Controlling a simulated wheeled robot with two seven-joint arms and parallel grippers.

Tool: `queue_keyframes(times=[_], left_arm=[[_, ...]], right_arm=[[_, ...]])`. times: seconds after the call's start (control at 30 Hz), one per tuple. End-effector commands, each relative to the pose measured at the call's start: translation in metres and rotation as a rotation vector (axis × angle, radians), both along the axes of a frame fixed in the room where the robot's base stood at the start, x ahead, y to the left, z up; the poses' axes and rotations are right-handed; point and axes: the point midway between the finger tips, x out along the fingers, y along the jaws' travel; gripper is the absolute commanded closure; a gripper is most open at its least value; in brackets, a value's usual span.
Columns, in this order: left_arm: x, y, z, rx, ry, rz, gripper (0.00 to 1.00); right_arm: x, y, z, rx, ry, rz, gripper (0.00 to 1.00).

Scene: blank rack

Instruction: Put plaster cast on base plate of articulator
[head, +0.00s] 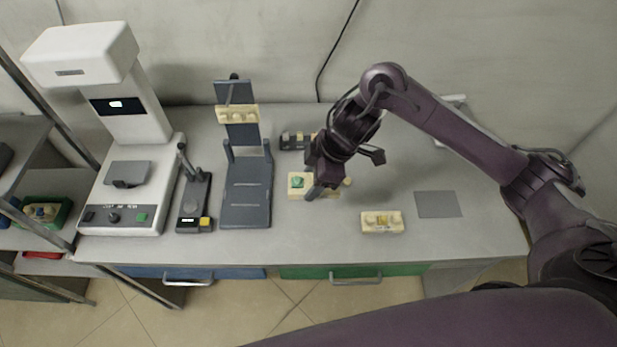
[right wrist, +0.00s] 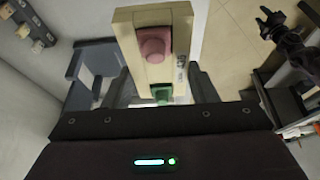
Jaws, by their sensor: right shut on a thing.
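My right gripper (head: 318,190) is shut on a cream plaster cast (head: 297,191). In the right wrist view the cast (right wrist: 154,72) sticks out from between the fingers (right wrist: 158,92), with a pink block and a green block on its face. The articulator stands left of the gripper, its dark base plate (head: 247,205) bare. Its upper plate (head: 235,92) is raised and carries another cream cast (head: 237,114). The held cast is apart from the base plate, to its right. A dark jointed shape in the right wrist view (right wrist: 283,28) looks like my left gripper; its jaws are unclear.
Another cream cast (head: 382,221) lies on the table (head: 330,243), left of a grey mat (head: 438,204). A small dark item (head: 292,141) lies behind the gripper. A slim dark device (head: 194,205) and a white machine (head: 125,190) stand left of the articulator.

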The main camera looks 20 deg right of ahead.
Motion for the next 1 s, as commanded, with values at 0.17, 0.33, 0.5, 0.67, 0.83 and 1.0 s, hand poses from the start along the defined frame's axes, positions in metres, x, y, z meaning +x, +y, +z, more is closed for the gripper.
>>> queue_keyframes(times=[0.17,0.33,0.5,0.67,0.83,1.0], left_arm=[[-0.001,0.000,0.002,0.000,0.001,0.000,0.60],[-0.001,0.000,-0.006,0.001,0.002,-0.001,0.60],[-0.002,0.000,-0.022,0.001,0.002,-0.001,0.60],[-0.002,0.000,-0.037,0.000,0.003,-0.001,0.60],[-0.002,0.000,-0.052,0.000,0.003,-0.001,0.60],[-0.002,0.000,-0.063,0.000,0.003,-0.001,0.60]], right_arm=[[0.000,0.000,0.009,0.001,-0.002,-0.002,0.75],[0.003,0.000,0.012,-0.002,-0.004,-0.067,0.75],[0.009,-0.002,0.021,-0.002,-0.011,-0.270,0.75],[0.011,-0.010,0.031,-0.002,-0.015,-0.527,0.75],[0.012,-0.023,0.037,0.001,-0.013,-0.805,0.75],[0.010,-0.039,0.041,0.002,-0.011,-1.053,0.75]])
